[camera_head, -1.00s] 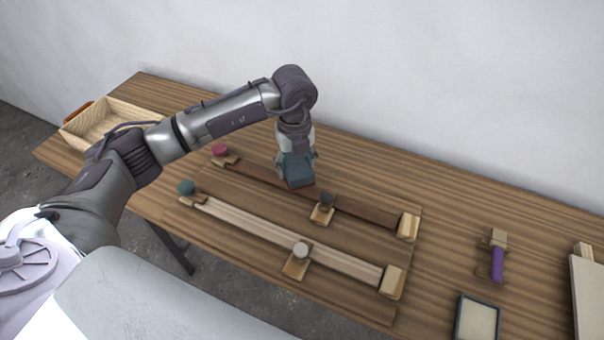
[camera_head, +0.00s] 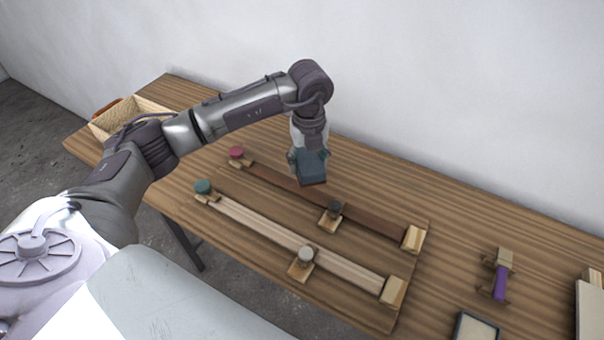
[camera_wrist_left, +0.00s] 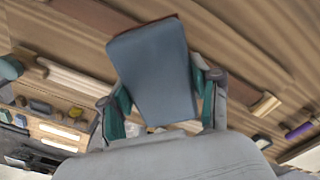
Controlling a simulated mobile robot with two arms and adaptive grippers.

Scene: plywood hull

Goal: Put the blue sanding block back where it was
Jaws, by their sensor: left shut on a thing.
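My left gripper (camera_head: 310,160) is shut on the blue sanding block (camera_head: 312,168), which has a reddish underside edge. It holds the block above the far, dark brown strip (camera_head: 285,186) and covers part of it in the head view. In the left wrist view the block (camera_wrist_left: 155,72) fills the middle, with the gripper's green-sided fingers (camera_wrist_left: 160,105) on both sides of it. The near, pale strip (camera_head: 270,230) lies parallel to the dark one. My right gripper is in neither view.
A purple-handled tool (camera_head: 499,283), a dark-rimmed tray (camera_head: 459,328) and an open wooden box (camera_head: 100,126) are on the bench.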

